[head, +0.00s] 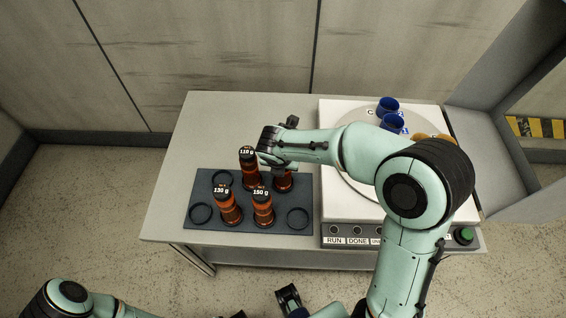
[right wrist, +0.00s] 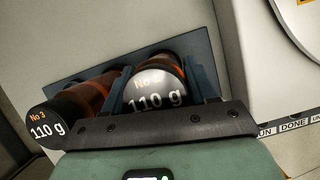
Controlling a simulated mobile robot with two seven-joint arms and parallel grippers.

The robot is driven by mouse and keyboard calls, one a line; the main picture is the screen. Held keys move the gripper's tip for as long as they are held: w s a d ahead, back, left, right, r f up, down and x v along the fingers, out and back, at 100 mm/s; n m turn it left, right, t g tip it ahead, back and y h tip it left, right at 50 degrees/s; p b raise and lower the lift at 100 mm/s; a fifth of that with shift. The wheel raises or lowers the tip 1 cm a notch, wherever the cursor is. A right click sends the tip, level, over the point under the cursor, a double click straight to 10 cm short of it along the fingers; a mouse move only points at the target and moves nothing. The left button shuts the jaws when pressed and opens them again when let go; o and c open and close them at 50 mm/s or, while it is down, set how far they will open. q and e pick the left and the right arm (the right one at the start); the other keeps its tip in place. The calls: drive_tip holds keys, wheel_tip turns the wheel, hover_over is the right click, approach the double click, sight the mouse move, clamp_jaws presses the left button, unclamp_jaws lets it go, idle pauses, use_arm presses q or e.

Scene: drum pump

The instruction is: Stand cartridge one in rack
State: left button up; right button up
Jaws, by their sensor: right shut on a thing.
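My right gripper (head: 283,165) is shut on an orange-brown cartridge (head: 284,182) at the back right of the dark rack (head: 238,180). In the right wrist view this cartridge (right wrist: 155,85) has a silver cap reading 110 g; its number is partly hidden. It looks upright over the rack, but I cannot tell whether its foot is seated. Just left of it stands black-capped cartridge No 3 (right wrist: 75,110), also 110 g, seen in the head view (head: 249,170). A dark gripper, apparently my left (head: 289,297), shows at the bottom edge; its jaw state is unclear.
Cartridges marked 130 g (head: 229,210) and 150 g (head: 263,211) stand in the rack's front row. Empty rings show at front left (head: 201,213), front right (head: 298,218) and back left (head: 222,178). A white machine (head: 335,215) with blue cups (head: 388,105) is on the right.

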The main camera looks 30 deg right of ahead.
drive_tip(key=shift+f, duration=0.15)
drive_tip(key=o, duration=1.1)
drive_tip(key=p+v, duration=0.2)
drive_tip(key=v, duration=1)
drive_tip(key=shift+r, duration=0.2)
